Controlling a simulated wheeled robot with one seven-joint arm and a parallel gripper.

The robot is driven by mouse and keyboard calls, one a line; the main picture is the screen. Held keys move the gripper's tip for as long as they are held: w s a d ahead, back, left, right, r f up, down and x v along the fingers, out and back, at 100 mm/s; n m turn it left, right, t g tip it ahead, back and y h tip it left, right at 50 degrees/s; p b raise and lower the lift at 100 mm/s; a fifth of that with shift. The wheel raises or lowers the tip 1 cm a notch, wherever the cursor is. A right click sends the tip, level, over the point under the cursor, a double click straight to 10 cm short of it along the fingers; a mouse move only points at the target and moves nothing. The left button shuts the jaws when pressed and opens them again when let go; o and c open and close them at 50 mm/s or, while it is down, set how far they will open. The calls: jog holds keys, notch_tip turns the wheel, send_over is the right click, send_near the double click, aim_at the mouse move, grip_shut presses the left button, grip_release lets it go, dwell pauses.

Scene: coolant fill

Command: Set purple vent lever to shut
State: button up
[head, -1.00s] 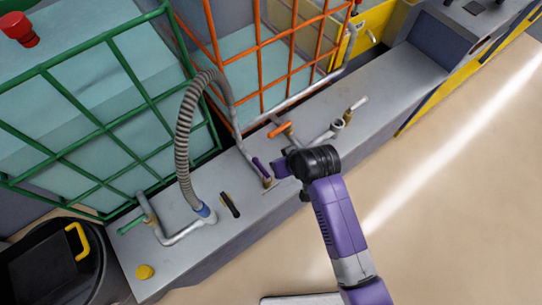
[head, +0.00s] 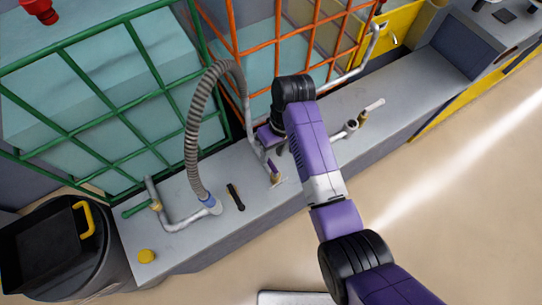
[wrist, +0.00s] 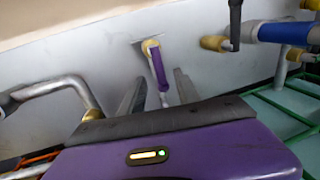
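The purple vent lever (head: 271,165) sits on a brass fitting on the grey bench top, near the middle of the head view. In the wrist view the purple lever (wrist: 158,68) runs from its brass fitting (wrist: 151,46) down towards my gripper. My gripper (wrist: 158,90) is open, one grey finger on each side of the lever's free end. I cannot tell whether either finger touches it. In the head view my gripper (head: 266,140) is just behind the lever, and its fingers are mostly hidden.
A ribbed grey hose (head: 192,130) arches left of the lever. A black handle (head: 235,197) and a green-handled valve (head: 137,209) are farther left. A white-handled valve (head: 372,106) is to the right. Green (head: 100,105) and orange (head: 278,37) cages stand behind the bench.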

aim_at(270, 161)
jog(key=shift+s+a+f, duration=0.1)
jog(key=shift+a+f, duration=0.05)
jog(key=shift+f, duration=0.65)
jog(key=shift+s+a+f, duration=0.1)
jog(key=shift+f, duration=0.65)
jog(key=shift+c, duration=0.2)
grip_shut()
